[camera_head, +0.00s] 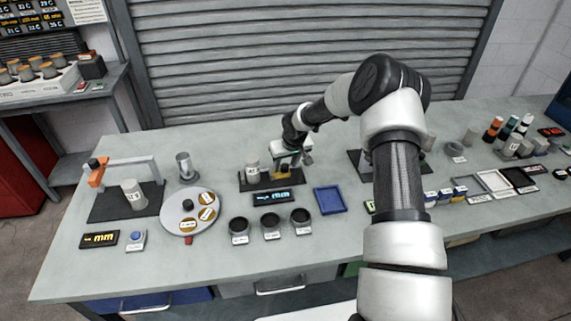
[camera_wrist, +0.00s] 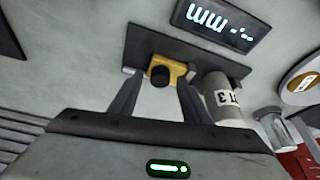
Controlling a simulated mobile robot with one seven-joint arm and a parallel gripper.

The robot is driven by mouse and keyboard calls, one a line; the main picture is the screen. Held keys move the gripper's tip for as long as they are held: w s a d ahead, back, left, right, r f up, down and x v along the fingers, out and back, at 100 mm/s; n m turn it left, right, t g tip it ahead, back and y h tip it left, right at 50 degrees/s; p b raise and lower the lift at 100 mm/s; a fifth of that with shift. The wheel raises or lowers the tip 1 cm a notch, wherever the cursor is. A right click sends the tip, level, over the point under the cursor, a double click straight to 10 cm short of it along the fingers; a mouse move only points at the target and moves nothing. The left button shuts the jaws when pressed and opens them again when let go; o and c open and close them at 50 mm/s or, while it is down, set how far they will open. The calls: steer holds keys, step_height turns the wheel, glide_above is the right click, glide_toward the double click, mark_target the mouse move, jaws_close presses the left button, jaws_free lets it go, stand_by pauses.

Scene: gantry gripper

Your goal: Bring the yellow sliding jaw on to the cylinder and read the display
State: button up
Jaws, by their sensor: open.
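The yellow sliding jaw (camera_head: 283,173) sits on a dark base plate at mid-table; in the wrist view the jaw (camera_wrist: 178,69) has a round black knob facing me. My gripper (camera_wrist: 160,82) is open, its fingers on either side of the knob; contact cannot be told. In the head view my gripper (camera_head: 287,163) is above the jaw. The grey cylinder (camera_head: 252,169) stands on the same plate, left of the jaw; the cylinder (camera_wrist: 222,98) with its white label is beside my right finger in the wrist view. The display (camera_head: 272,197) lies in front; the display (camera_wrist: 220,20) shows dashes and mm.
Another measuring fixture (camera_head: 108,203) with an orange part and a cylinder stands at left. A round grey turntable (camera_head: 178,220) with labelled discs is near it. Several black cups (camera_head: 271,222) and a blue tray (camera_head: 329,200) lie in front. My arm covers part of the right side.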

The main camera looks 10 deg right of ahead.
mark_target(275, 175)
jaws_close()
steer(key=a+b, duration=0.2)
steer(key=a, duration=0.1)
steer(key=shift+a+f, duration=0.15)
steer(key=shift+f, duration=0.05)
steer(key=shift+a+r, duration=0.15)
steer(key=shift+a, duration=0.15)
jaws_free()
steer(key=shift+r, duration=0.1)
steer(key=shift+d, duration=0.1)
steer(key=v, duration=1.7)
steer(key=shift+r, duration=0.25)
